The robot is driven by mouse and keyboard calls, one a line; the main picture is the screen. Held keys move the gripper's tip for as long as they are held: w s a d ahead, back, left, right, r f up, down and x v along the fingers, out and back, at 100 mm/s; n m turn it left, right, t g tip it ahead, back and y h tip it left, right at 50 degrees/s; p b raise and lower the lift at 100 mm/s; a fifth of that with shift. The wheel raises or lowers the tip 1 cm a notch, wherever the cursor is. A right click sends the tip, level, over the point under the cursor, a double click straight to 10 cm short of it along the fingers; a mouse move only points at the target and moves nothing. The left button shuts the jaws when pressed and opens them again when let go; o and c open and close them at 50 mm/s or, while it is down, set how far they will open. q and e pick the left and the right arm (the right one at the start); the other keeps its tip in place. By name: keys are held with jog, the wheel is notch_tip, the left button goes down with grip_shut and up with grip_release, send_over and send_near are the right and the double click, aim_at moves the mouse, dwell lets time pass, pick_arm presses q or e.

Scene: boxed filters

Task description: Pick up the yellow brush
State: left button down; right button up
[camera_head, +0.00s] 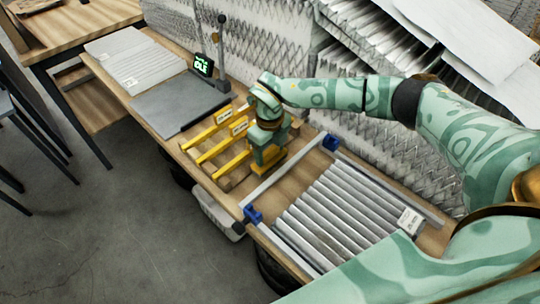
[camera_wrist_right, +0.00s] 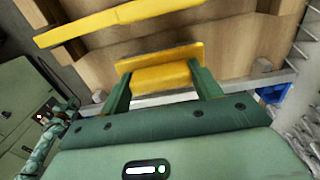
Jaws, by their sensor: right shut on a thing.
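My right gripper (camera_head: 265,162) reaches down over the wooden rack on the bench. In the right wrist view its two green fingers (camera_wrist_right: 163,86) are shut on a yellow piece, which I take to be the yellow brush (camera_wrist_right: 162,76). The brush lies across between the fingertips, with a flat upper face and a lower front face. Only a little yellow shows below the gripper in the head view (camera_head: 261,175). Whether the brush still touches the rack is unclear. My left gripper is not in view.
Several yellow bars (camera_head: 222,151) with white labels lie beside the gripper on the left. A pleated filter (camera_head: 340,208) in a blue-cornered frame is on the right. A grey plate (camera_head: 178,103), a small screen (camera_head: 203,65) and another filter (camera_head: 125,58) are farther left.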

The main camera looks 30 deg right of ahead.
jog(key=a+r, duration=0.6)
jog(key=shift+s+r, duration=0.15)
jog(key=a+r+b, duration=0.1)
jog(key=a+r, duration=0.2)
jog(key=a, duration=0.5)
jog(key=shift+s+r, duration=0.2)
jog(key=shift+s, duration=0.1)
